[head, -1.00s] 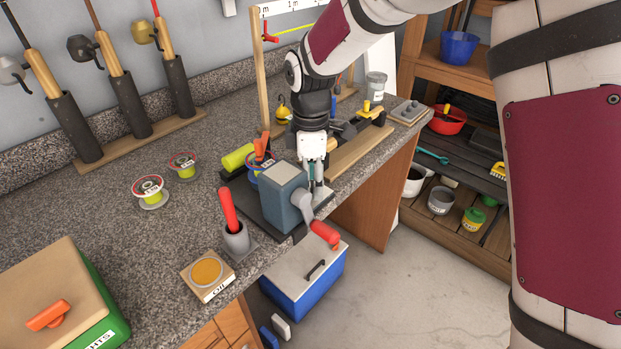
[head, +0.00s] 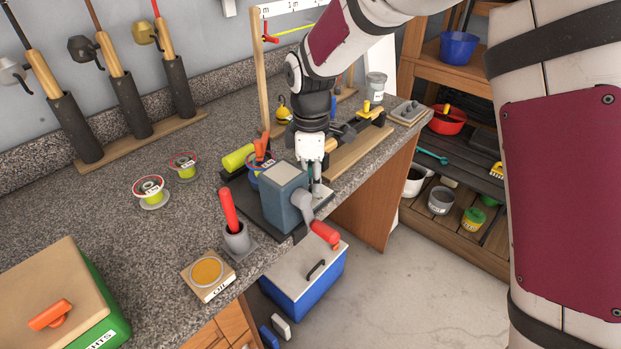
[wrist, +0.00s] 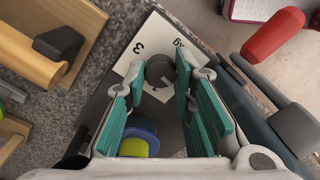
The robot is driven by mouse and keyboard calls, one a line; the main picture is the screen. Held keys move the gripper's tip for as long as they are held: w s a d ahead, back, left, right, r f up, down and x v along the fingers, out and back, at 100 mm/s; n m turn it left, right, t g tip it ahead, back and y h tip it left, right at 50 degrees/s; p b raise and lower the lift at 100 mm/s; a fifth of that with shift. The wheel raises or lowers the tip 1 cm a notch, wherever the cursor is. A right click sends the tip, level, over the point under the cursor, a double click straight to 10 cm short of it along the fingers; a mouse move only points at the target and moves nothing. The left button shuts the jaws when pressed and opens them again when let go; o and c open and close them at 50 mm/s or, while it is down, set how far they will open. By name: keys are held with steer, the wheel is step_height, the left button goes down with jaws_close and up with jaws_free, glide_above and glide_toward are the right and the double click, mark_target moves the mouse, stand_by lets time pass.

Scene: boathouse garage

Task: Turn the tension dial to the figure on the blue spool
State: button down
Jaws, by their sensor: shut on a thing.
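The tension dial is a grey round knob (wrist: 160,70) on a white plate (wrist: 138,62) with dark marks, one of them like a 3. My gripper (wrist: 160,72), with teal-padded fingers, is shut on the dial knob, a finger on each side. In the head view my gripper (head: 315,176) points down behind the blue-grey winder housing (head: 285,190), and the knob is mostly hidden. The blue spool (wrist: 142,132) lies beside the fingers in the wrist view. Its blue rim also shows left of the housing in the head view (head: 252,170). I cannot read its figure.
A red crank handle (head: 325,233) sticks out past the front edge. A grey cup with a red handle (head: 237,238) and an oil tin (head: 207,271) stand nearby.

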steer(key=m+p, duration=0.1)
steer(key=m, duration=0.5)
steer(key=m+p, duration=0.1)
steer(key=m, duration=0.4)
steer(key=shift+m, duration=0.3)
steer(key=m+p, duration=0.2)
steer(key=m, duration=0.4)
steer(key=shift+a+r, duration=0.1)
steer(key=m+p, duration=0.1)
steer(key=m, duration=0.3)
steer(key=shift+m, duration=0.4)
steer(key=shift+p, duration=0.3)
steer(key=c, duration=1.3)
jaws_free()
